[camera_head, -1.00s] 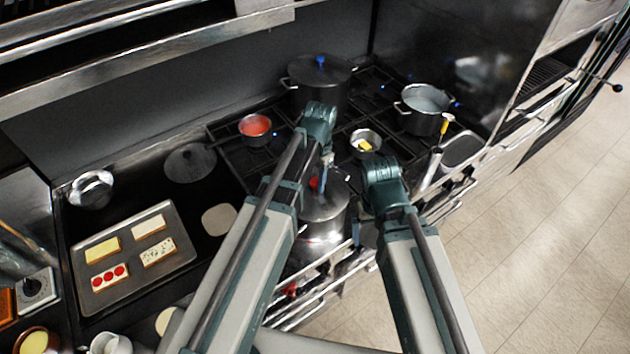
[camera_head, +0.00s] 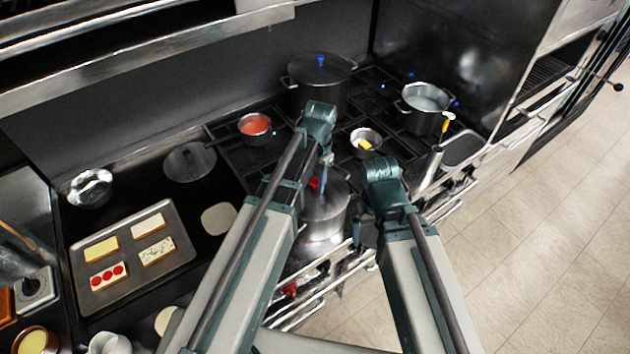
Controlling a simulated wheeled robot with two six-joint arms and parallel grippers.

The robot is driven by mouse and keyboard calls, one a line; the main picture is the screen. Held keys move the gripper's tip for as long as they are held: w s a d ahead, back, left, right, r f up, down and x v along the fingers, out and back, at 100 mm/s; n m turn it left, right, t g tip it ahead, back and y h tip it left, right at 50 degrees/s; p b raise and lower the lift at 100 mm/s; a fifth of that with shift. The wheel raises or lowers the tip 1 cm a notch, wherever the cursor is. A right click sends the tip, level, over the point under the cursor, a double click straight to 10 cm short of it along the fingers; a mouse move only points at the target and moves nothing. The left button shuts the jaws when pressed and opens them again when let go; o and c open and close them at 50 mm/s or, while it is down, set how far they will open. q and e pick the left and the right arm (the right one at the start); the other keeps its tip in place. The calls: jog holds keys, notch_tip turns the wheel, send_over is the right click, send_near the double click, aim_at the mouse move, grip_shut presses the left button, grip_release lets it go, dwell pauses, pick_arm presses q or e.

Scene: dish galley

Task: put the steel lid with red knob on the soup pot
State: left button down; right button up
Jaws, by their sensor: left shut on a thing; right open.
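The steel lid (camera_head: 324,206) with its red knob (camera_head: 314,183) is at the front of the stove, below my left gripper (camera_head: 324,178). The gripper is shut on the knob, which it partly hides. A steel pot (camera_head: 325,229), seemingly the soup pot, is directly under the lid. I cannot tell whether the lid rests on its rim or hangs just above it. My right gripper (camera_head: 366,238) is open and empty, just right of the pot. My arms hide part of the pot's surroundings.
A tall pot with a blue-knobbed lid (camera_head: 320,77) stands behind. A pot of greyish liquid (camera_head: 427,99), a pan of red sauce (camera_head: 255,128) and a small pan with yellow food (camera_head: 367,143) are on the burners. A tray (camera_head: 180,262) of bread slices lies left.

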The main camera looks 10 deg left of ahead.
pick_arm(q)
grip_release()
dwell(0.5)
jog(key=shift+r, duration=0.1)
jog(key=shift+r+p, duration=3.45)
jog(key=shift+p, duration=0.1)
jog(key=shift+f, duration=0.15)
notch_tip(320, 180, down, 6)
jog(key=b, duration=0.6)
